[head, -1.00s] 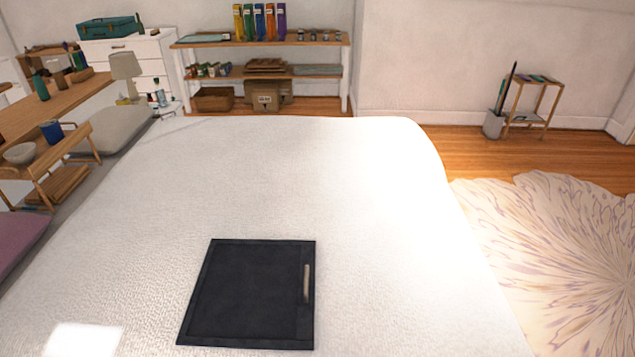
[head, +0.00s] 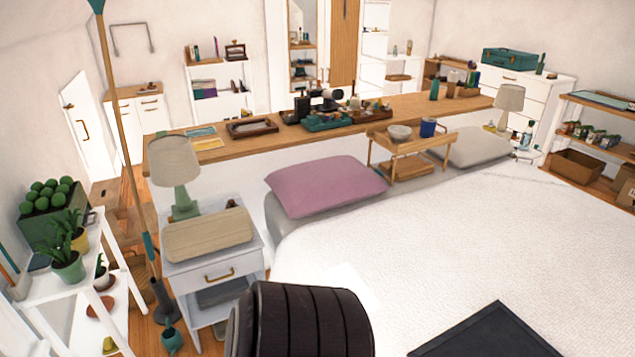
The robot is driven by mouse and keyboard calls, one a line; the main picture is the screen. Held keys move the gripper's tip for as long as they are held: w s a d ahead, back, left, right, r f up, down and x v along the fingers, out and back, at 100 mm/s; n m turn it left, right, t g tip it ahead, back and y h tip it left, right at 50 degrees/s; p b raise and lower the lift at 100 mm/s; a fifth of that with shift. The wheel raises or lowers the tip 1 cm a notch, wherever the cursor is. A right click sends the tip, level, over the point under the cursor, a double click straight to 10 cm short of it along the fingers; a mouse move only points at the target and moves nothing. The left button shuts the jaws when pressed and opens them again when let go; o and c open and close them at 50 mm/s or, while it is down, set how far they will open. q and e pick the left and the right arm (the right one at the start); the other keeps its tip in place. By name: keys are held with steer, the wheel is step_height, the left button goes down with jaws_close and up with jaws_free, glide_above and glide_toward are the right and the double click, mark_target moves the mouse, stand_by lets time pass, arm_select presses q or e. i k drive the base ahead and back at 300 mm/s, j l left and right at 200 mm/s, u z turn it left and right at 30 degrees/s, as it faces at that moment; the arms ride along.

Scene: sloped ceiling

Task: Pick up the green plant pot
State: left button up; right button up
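A green plant pot (head: 69,270) with a spiky-leaved plant stands on the white plant shelf (head: 88,279) at the left edge of the head view. A larger dark green box planter (head: 40,225) with round green cacti is just behind it. A yellow pot (head: 80,240) is partly hidden behind the spiky plant. Neither of my grippers is in view. A black ribbed part at the bottom centre looks like my own arm, well to the right of the pot.
A white nightstand (head: 241,262) with a lamp (head: 177,172) stands between the plant shelf and the bed (head: 430,235). A long-handled tool (head: 125,140) rises beside the shelf. A teal watering can (head: 172,340) is on the floor. A dark panel (head: 490,335) lies on the bed.

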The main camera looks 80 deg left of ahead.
mark_target(69, 265)
steer(key=u, duration=4.2)
